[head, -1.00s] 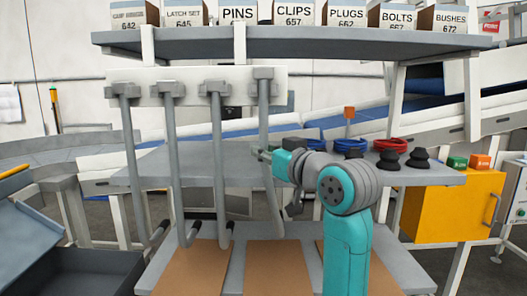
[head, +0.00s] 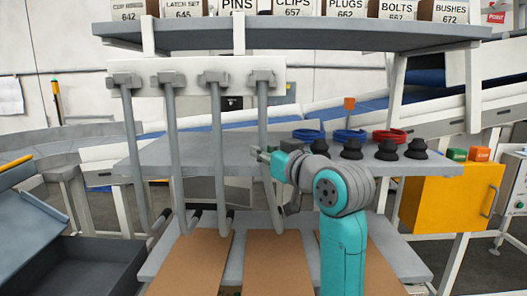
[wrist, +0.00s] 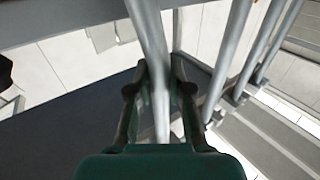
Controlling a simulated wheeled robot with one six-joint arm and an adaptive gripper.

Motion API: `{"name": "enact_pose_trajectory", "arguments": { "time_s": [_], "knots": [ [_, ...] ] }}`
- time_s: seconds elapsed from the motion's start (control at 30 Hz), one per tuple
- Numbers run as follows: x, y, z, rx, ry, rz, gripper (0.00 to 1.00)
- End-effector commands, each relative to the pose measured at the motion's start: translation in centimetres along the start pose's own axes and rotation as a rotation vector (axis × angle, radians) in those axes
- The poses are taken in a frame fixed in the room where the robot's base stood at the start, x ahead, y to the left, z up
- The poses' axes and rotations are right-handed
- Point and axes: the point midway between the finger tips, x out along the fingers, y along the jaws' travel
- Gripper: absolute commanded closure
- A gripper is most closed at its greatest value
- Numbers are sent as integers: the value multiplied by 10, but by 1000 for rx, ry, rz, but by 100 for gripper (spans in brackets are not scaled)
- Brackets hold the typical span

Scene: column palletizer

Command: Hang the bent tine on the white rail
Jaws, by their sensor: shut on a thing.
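The white rail (head: 193,103) is a flat board below the upper shelf, with several grey tines on it. My gripper (head: 262,153) is shut around the shaft of the rightmost tine (head: 263,118), about midway down. This tine's top block is in front of the rail's right end, nearly level with the other blocks; whether it rests on the rail I cannot tell. Its shaft leans slightly, its lower end to the right. In the wrist view the held tine (wrist: 153,45) runs between the jaws of my gripper (wrist: 160,88). Other tines (wrist: 238,45) stand apart to the right.
The upper shelf (head: 300,38) with labelled boxes lies above the rail. A grey middle shelf (head: 420,172) holds black knobs (head: 387,150) and coloured rings (head: 345,136). Brown sheets (head: 272,265) lie on the lower shelf. A dark bin (head: 90,265) stands at left.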

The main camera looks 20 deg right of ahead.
Motion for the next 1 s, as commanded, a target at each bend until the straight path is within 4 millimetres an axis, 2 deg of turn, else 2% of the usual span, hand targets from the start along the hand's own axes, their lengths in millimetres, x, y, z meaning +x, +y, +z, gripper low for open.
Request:
{"name": "enact_pose_trajectory", "arguments": {
  "time_s": [0.33, 0.37, 0.4, 0.47, 0.5, 0.83, 1.0],
  "knots": [
    [0, 0, -1, -1, 3, 0, 100],
    [0, 0, -1, -1, 3, 0, 79],
    [0, 0, -1, -1, 3, 0, 69],
    [0, 0, -1, -1, 3, 0, 54],
    [0, 0, -1, -1, 2, 0, 52],
    [-3, 0, 0, 0, -1, 0, 52],
    [-22, 0, 0, -1, 1, 1, 52]
  ]
}}
